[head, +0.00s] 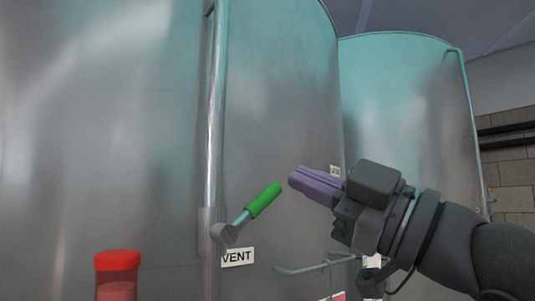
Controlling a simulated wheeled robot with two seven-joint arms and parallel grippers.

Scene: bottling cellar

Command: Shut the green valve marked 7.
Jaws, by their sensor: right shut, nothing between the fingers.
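A valve lever with a green grip (263,200) sits on a pipe in front of the large steel tank, and slants up to the right from its pivot. A white label reading VENT (237,257) is just below it; I see no number 7. My right gripper (296,179) comes in from the right, its purple fingers shut and empty. In the picture its fingertips are a little right of and above the grip's upper end, with a gap between. My left gripper is not in view.
A vertical steel pipe (215,120) runs up beside the lever. A red-capped cylinder (117,262) stands at the lower left. A bent metal rod (305,268) is below my right gripper. A second tank (400,105) stands behind at right.

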